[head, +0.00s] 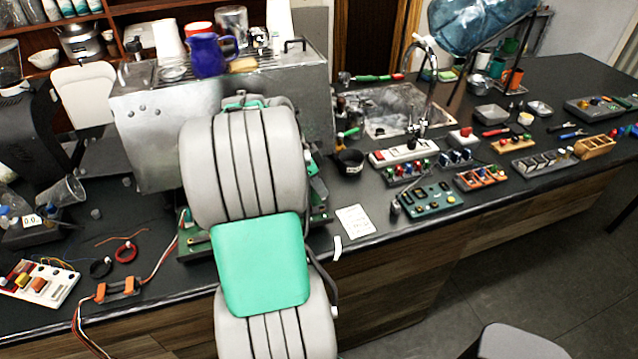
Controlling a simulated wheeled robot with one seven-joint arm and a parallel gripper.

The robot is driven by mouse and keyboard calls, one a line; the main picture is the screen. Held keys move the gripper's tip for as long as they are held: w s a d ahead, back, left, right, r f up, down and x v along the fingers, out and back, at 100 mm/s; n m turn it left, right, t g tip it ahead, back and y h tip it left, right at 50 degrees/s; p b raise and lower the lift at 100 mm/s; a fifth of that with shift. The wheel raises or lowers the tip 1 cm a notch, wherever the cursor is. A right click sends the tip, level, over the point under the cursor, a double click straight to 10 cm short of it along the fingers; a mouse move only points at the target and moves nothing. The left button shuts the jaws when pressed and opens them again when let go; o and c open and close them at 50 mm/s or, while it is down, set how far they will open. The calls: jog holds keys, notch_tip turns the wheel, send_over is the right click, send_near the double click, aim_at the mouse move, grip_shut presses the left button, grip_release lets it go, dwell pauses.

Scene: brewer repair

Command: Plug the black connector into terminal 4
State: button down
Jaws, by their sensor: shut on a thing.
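My arm fills the middle of the head view, and my gripper is hidden behind it. I cannot see the black connector or a terminal marked 4. The metal brewer (150,140) stands behind my arm, with its front largely covered. Parts of a green base (196,243) show beside my arm at the foot of the brewer. Red and white wires (165,262) run from there to an orange block (117,290) at the counter's front left.
A white board with colored parts (38,284), a black coil (101,268) and a red coil (126,252) lie at left. A paper card (355,221) lies right of my arm. Beyond it are a green control board (432,201), several part trays and a sink (385,108).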

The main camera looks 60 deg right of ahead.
jog(key=shift+f+b, duration=0.75)
jog(key=shift+f, duration=0.85)
jog(key=shift+a, duration=0.1)
jog(key=shift+w+f+b, duration=0.1)
jog(key=shift+f+b, duration=0.65)
jog(key=shift+b, duration=0.55)
dwell(0.4)
jog(key=c, duration=1.3)
grip_release()
jog(key=shift+c, duration=0.2)
jog(key=v, duration=0.7)
jog(key=shift+w+a+r, duration=0.1)
jog(key=shift+r, duration=0.3)
